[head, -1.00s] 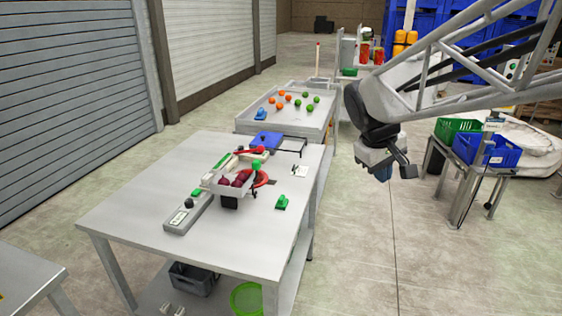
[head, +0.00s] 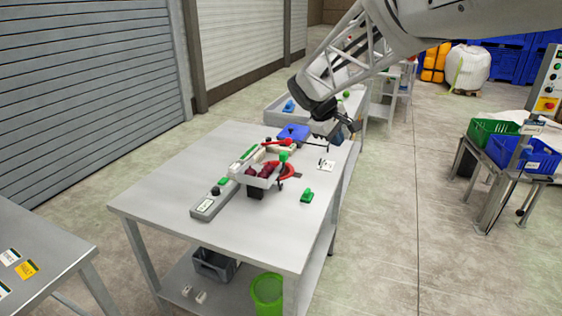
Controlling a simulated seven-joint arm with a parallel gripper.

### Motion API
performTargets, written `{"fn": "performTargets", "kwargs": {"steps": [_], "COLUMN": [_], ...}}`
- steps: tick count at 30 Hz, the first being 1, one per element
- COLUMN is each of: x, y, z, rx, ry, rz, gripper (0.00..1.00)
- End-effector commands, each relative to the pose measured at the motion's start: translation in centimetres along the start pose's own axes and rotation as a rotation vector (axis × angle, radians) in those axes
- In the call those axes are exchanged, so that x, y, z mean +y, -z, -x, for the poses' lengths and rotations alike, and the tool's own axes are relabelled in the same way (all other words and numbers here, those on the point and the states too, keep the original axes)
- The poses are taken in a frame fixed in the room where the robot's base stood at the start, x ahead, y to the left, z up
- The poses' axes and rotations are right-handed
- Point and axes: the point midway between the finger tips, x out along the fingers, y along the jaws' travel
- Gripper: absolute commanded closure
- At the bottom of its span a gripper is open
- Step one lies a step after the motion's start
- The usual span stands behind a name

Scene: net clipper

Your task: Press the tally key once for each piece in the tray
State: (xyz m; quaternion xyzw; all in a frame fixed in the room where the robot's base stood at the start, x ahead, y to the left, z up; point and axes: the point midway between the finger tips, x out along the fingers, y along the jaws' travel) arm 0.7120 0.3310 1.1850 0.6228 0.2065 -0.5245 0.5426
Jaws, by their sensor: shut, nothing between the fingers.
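A pale tray (head: 247,182) holds several dark red round pieces (head: 263,172), partly overlapping, so I cannot count them surely. It sits raised over a black block (head: 255,193) on the metal table. Left of it is a long grey counter box (head: 204,208) with a small light display, too small to read. A black knob (head: 215,191) and a green key (head: 223,181) show on that box; I cannot tell which is the tally key. My gripper (head: 352,128) is shut and empty, above the table's far right corner, well apart from tray and box.
A red-handled tool (head: 285,171) and green knob (head: 284,156) stand right beside the tray. A blue item (head: 293,132) lies behind, and a green object (head: 307,195) lies to the right. The table's front left (head: 165,200) is clear.

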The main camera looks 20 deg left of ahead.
Motion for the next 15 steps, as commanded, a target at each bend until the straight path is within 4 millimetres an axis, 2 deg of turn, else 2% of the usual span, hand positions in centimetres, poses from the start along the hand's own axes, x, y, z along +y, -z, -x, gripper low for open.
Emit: {"fn": "performTargets", "kwargs": {"steps": [1,15], "x": [-0.1,-2.2], "y": [1.4,13.7], "z": [-0.1,-0.6], "rx": [0.0,-0.001], "ry": [-0.008,-0.099], "rz": [0.023,0.235], "gripper": [1.0,1.0]}}
